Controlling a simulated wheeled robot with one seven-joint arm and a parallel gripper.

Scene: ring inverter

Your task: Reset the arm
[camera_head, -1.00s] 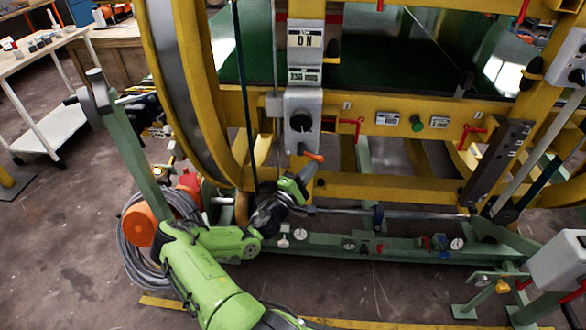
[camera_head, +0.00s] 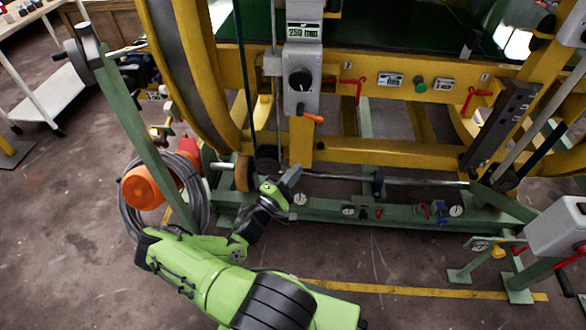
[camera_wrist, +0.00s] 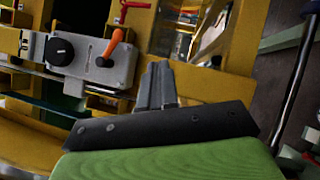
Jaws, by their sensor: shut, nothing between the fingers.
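My green arm reaches up from the bottom of the head view. My gripper (camera_head: 291,176) is grey, shut and empty, and points up and to the right. It is below the grey control box (camera_head: 301,80) with the black knob and the orange-handled lever (camera_head: 312,118), apart from both. In the wrist view my gripper (camera_wrist: 158,75) shows its fingers together. The control box (camera_wrist: 90,58) and the orange lever (camera_wrist: 112,43) are beyond it to the left there.
The yellow ring frame (camera_head: 400,168) fills the back. A green base beam (camera_head: 350,213) with gauges runs right of my gripper. An orange drum (camera_head: 146,187) with coiled hose lies left of my arm. A white-topped table (camera_head: 30,15) stands far left. Bare floor lies in front.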

